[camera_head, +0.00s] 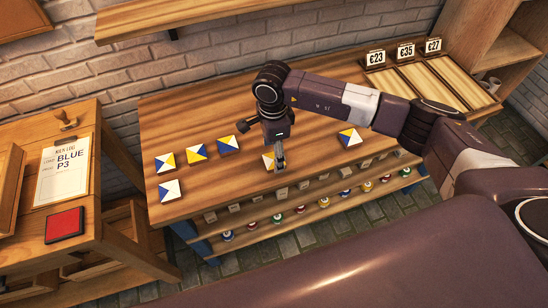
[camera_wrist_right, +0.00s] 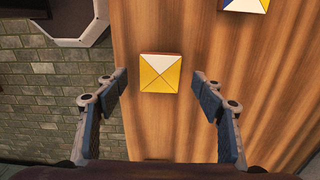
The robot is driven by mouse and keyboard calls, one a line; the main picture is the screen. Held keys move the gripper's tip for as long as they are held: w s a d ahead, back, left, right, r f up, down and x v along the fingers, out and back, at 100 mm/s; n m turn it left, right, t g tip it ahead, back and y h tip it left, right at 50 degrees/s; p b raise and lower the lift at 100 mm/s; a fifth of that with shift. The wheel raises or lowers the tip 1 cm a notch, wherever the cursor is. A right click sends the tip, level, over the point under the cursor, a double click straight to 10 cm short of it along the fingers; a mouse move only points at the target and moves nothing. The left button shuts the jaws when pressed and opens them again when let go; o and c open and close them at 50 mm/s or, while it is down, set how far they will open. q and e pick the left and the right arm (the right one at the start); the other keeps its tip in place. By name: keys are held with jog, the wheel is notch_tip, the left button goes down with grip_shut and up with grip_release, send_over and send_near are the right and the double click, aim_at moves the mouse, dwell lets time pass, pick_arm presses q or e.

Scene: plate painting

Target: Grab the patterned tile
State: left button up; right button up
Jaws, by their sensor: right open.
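Several patterned tiles lie on the wooden table (camera_head: 200,122). A yellow and white tile (camera_head: 268,162) lies near the table's front edge, partly hidden behind my right gripper (camera_head: 280,160). In the right wrist view this tile (camera_wrist_right: 160,73) shows whole, with yellow and white triangles. My right gripper (camera_wrist_right: 168,112) is open and empty, its two fingers set wide on either side of the tile's line, apart from it. Another tile, blue, yellow and white (camera_head: 348,138), lies to the right; a tile with blue (camera_wrist_right: 246,4) is cut off at the top of the wrist view. My left gripper is not in view.
More tiles lie to the left, including a blue and white one (camera_head: 170,190). A shelf of small coloured pots (camera_head: 302,208) runs below the table's front. A side table (camera_head: 85,210) at left holds a paper (camera_head: 62,170) and a red pad (camera_head: 65,225). Price signs (camera_head: 405,51) stand at back right.

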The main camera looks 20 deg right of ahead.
jog(key=shift+a+f, duration=0.1)
jog(key=shift+f, duration=1.25)
jog(key=c, duration=1.3)
jog(key=shift+r, duration=0.1)
